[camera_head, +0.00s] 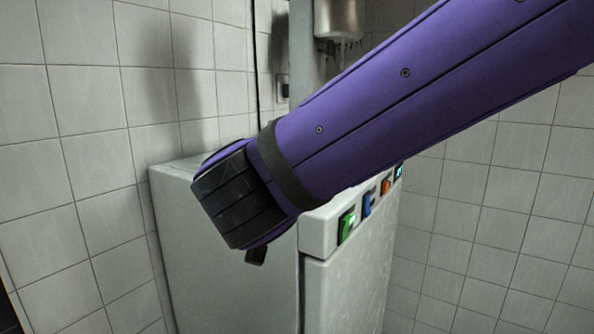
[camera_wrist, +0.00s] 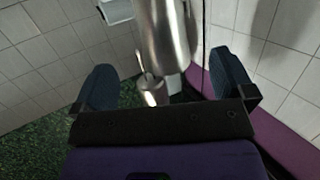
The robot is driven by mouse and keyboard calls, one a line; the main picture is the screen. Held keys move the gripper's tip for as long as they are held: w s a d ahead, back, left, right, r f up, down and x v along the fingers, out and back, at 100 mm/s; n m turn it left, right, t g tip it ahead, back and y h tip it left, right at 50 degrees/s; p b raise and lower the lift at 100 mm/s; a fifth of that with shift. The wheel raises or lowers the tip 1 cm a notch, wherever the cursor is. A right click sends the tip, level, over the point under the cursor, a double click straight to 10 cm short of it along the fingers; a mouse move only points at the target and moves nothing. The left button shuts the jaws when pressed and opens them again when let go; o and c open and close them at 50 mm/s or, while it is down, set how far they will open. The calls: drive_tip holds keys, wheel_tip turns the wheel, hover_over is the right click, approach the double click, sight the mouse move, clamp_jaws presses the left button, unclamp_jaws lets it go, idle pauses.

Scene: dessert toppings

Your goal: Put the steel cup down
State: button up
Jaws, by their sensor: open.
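My gripper (camera_wrist: 164,68) is open in the wrist view, with its two dark pads wide apart. A shiny steel cylinder (camera_wrist: 167,30) stands at the top middle of that view, beyond the pads, with a narrower steel piece (camera_wrist: 152,90) below it. Neither pad visibly touches them. I cannot tell whether the cylinder is the steel cup or part of a fixture. In the head view a steel fixture (camera_head: 338,18) hangs at the top.
A pale grey cabinet (camera_head: 225,280) with coloured buttons (camera_head: 347,226) on its edge stands under my arm, against the white tiled walls (camera_head: 90,100). My arm hides part of its top. Dark green floor (camera_wrist: 35,115) shows at the left of the wrist view.

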drive_tip(key=shift+s, duration=0.15)
drive_tip(key=w+d+r+n+g+y, duration=0.1)
drive_tip(key=w+d+r+n+y, duration=0.1)
drive_tip(key=d+r+n+y, duration=0.4)
drive_tip(key=s+d+f+m+g+h, duration=0.1)
drive_tip(key=s+d+f+g, duration=0.3)
drive_tip(key=d, duration=0.7)
drive_tip(key=s+d+f+m+g+h, duration=0.2)
drive_tip(key=s+d+f+g, duration=0.3)
drive_tip(key=s+d+f, duration=0.3)
drive_tip(key=s+d+m, duration=0.1)
drive_tip(key=s+d, duration=0.2)
drive_tip(key=s, duration=0.1)
drive_tip(key=shift+s+d+f+g, duration=0.3)
drive_tip(key=shift+s+d+f, duration=0.05)
drive_tip(key=shift+s, duration=0.05)
